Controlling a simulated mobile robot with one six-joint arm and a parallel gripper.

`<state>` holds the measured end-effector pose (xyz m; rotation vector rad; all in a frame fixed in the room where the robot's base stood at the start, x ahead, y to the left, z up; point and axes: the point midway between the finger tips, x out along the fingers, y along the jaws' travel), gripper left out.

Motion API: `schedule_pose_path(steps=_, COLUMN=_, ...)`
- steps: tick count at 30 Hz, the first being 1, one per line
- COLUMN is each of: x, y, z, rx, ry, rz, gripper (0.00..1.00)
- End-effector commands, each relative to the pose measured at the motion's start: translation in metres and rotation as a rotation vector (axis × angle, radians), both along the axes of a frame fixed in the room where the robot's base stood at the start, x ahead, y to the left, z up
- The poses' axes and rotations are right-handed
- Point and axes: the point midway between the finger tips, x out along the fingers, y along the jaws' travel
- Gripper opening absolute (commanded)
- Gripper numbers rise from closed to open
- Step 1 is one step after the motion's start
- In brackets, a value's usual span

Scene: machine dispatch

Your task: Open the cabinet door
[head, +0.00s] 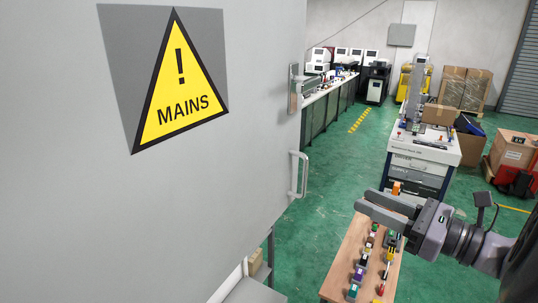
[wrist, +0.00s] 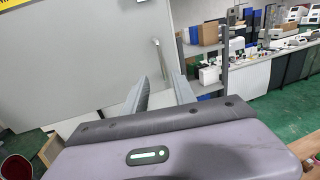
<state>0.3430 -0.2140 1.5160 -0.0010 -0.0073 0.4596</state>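The cabinet door (head: 240,130) is a large flat grey panel with a yellow MAINS warning sign (head: 178,95), filling the left of the head view. Its pale vertical bar handle (head: 298,174) sits near the right edge, below a metal fitting (head: 295,88). The door (wrist: 110,60) also shows in the wrist view, with the handle (wrist: 159,56) ahead of the fingertips. My gripper (head: 363,199) is right of the handle in the head view, apart from it. In the wrist view its two fingers (wrist: 161,80) are spread and empty. I cannot tell if the door is ajar.
A wooden table (head: 345,258) with several small coloured parts stands below my gripper. A white drawer workbench (head: 425,148) and cardboard boxes (head: 513,150) are beyond. Shelving (wrist: 205,65) stands past the door's edge in the wrist view. Green floor (head: 325,190) is clear right of the handle.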

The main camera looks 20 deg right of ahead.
Motion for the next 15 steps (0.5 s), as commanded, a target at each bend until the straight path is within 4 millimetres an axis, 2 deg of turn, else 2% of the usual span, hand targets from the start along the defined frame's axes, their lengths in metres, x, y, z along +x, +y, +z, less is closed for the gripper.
schedule_pose_path(steps=9, x=0.083, y=0.046, z=0.000, rx=-0.002, ry=0.004, rz=0.013, gripper=0.32)
schedule_pose_path(steps=15, x=0.124, y=0.067, z=-0.001, rx=-0.003, ry=0.005, rz=0.010, gripper=0.32)
